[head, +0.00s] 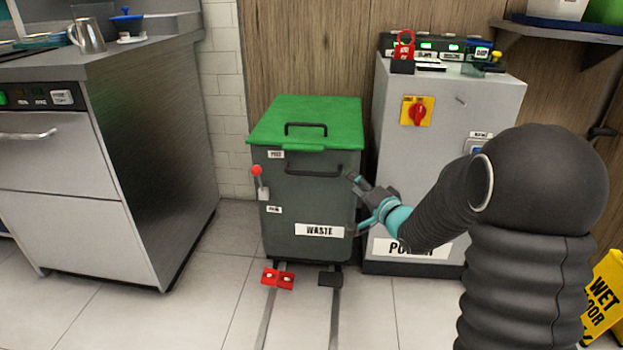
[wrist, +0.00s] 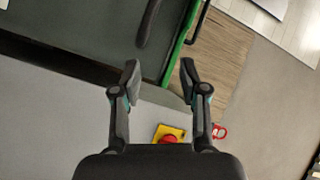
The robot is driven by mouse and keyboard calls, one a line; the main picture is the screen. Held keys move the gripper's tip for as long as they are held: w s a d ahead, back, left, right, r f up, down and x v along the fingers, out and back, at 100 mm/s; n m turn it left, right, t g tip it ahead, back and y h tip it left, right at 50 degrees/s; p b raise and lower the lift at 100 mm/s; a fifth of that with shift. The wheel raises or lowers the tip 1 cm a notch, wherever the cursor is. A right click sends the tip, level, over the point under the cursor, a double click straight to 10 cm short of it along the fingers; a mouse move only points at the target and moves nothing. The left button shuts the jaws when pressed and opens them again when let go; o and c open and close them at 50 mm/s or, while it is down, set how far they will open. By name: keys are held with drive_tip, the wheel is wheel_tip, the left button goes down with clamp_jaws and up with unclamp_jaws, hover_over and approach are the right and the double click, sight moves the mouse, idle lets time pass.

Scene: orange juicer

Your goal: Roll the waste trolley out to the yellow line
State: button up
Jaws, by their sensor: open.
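The waste trolley (head: 285,205) is a dark grey bin with a green lid (head: 310,118) and a WASTE label, standing against the wood-panelled wall. A dark bar handle (head: 314,171) runs across its upper front; a dark bar also shows in the wrist view (wrist: 149,22). A red-knobbed lever (head: 257,174) is on its left front. My gripper (head: 356,203) is open and empty by the trolley's right front edge, right of the bar handle. In the wrist view my fingertips (wrist: 160,68) are spread apart below the bar, with nothing between them. No yellow line is visible.
Two floor rails (head: 334,320) run forward from the trolley. A red block (head: 277,278) and a black block (head: 330,279) sit at its foot. A steel counter (head: 150,150) stands left, a grey power cabinet (head: 440,110) right. A yellow wet-floor sign (head: 604,295) is at far right.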

sight(313, 176)
drive_tip(key=a+f+m+g+y, duration=0.1)
drive_tip(key=a+f+y, duration=0.3)
drive_tip(key=f+y, duration=0.1)
drive_tip(key=b+x, duration=0.1)
drive_tip(key=x, duration=1.2)
drive_tip(key=shift+w+d, duration=0.15)
drive_tip(key=shift+w, duration=0.1)
clamp_jaws()
